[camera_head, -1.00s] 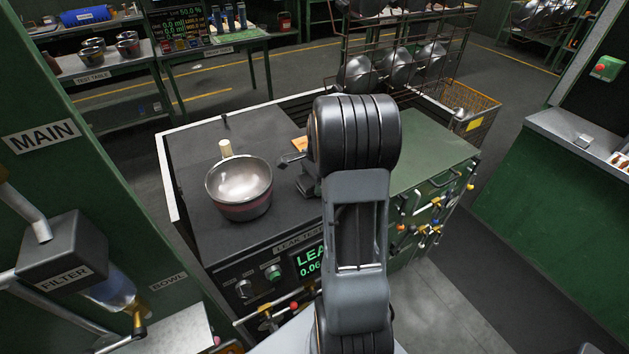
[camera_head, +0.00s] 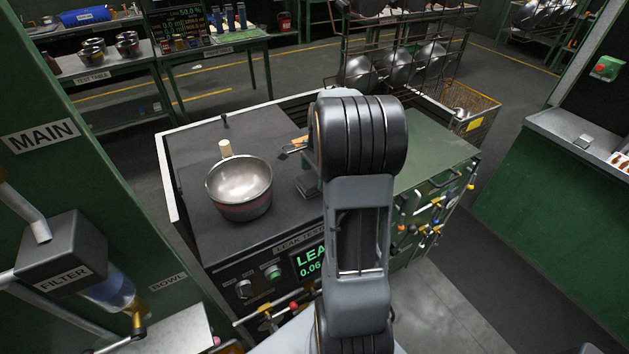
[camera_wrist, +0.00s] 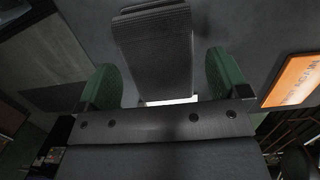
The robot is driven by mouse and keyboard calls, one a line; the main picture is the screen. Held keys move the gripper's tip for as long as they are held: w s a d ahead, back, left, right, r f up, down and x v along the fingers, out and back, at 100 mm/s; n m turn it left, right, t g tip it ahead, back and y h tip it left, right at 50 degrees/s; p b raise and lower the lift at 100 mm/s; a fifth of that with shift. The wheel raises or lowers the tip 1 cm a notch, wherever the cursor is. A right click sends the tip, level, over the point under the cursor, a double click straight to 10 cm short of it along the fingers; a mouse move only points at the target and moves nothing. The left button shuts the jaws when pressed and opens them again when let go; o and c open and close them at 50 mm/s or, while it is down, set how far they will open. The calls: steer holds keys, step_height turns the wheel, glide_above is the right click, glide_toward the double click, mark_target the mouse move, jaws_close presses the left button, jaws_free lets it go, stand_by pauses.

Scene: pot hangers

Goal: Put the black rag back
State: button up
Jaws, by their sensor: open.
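In the wrist view, a dark grey, ribbed, folded thing (camera_wrist: 155,50) that looks like the black rag lies between and beyond the two green finger pads. My gripper (camera_wrist: 165,80) is open around it, and I cannot tell whether either pad touches it. In the head view, my gripper (camera_head: 291,153) is mostly hidden behind my arm, low over the dark top of the leak test bench (camera_head: 195,150).
A metal bowl (camera_head: 239,183) stands on the bench left of my gripper. An orange piece (camera_head: 298,141) lies just behind the gripper; an orange labelled panel (camera_wrist: 294,80) shows in the wrist view. A rack of bowls (camera_head: 397,65) stands behind the bench.

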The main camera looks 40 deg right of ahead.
mark_target(313, 179)
steer(key=r, duration=0.5)
steer(key=d+r, duration=0.1)
steer(key=r, duration=0.2)
steer(key=shift+r, duration=0.1)
steer(key=s+a+n+t, duration=0.1)
steer(key=s+a+n, duration=0.3)
steer(key=a+n, duration=0.2)
steer(key=s+a+n+t+h, duration=0.1)
steer(key=s+a+n, duration=0.3)
steer(key=a+n, duration=0.3)
steer(key=s+a+n+t, duration=0.2)
steer(key=s+a+n, duration=0.2)
steer(key=a, duration=0.5)
steer(key=n, duration=0.2)
steer(key=shift+s+r+n, duration=0.15)
steer(key=shift+r+n, duration=0.15)
steer(key=shift+n, duration=0.1)
